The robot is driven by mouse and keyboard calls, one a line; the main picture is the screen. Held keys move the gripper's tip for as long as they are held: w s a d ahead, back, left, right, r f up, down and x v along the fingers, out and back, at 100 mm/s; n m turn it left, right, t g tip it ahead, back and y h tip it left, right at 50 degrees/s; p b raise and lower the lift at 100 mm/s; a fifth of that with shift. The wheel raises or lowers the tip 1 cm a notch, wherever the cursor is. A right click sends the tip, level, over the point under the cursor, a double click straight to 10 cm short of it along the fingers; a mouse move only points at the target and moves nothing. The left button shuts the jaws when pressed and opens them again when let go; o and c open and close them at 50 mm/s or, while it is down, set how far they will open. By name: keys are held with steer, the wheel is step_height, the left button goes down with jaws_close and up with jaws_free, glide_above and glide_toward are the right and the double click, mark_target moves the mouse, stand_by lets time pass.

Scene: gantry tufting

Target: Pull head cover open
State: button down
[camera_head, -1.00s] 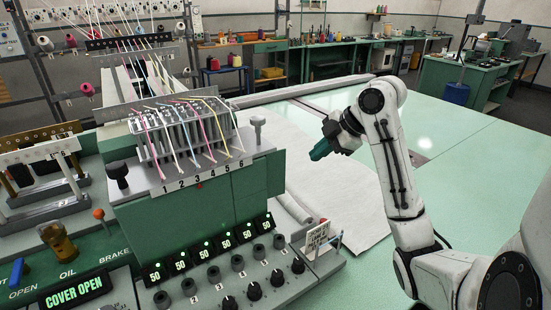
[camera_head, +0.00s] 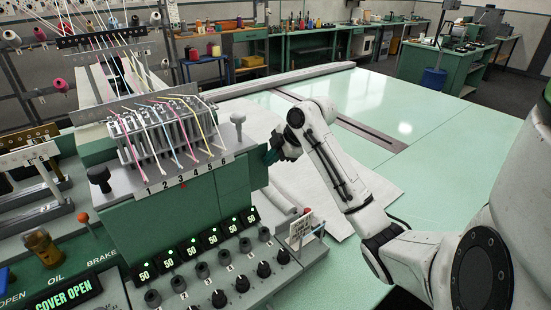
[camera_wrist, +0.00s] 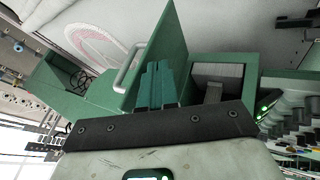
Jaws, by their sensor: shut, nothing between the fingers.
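The green tufting head (camera_head: 170,215) stands at the left in the head view, with the numbers 1 to 6 along its top. In the wrist view the green head cover (camera_wrist: 160,38) stands swung out as a panel, with a pale bar handle (camera_wrist: 129,66) on its left face. To its right is an opening in the head with a grey interior (camera_wrist: 218,72). My gripper (camera_wrist: 157,72) is shut and empty, its teal fingers close to the cover on the opening's side. I cannot tell whether they touch. In the head view my gripper (camera_head: 272,156) is beside the head's right side, its tips partly hidden.
A display (camera_head: 62,298) reads COVER OPEN. Knobs (camera_head: 242,284) and lit displays reading 50 line the head's front. White fabric (camera_head: 340,190) lies on the green table (camera_head: 450,150), clear at the right.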

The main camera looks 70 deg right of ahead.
stand_by(0.3)
steer(key=w+d+n+b, duration=0.1)
steer(key=w+d+b, duration=0.2)
steer(key=w+d, duration=0.1)
steer(key=shift+w+y, duration=0.35)
steer(key=shift+y, duration=0.05)
steer(key=a+b+v, duration=0.1)
steer(key=b+v, duration=0.1)
steer(key=v, duration=0.8)
steer(key=shift+s+d+r, duration=0.25)
steer(key=shift+d+r, duration=0.1)
steer(key=shift+d, duration=0.1)
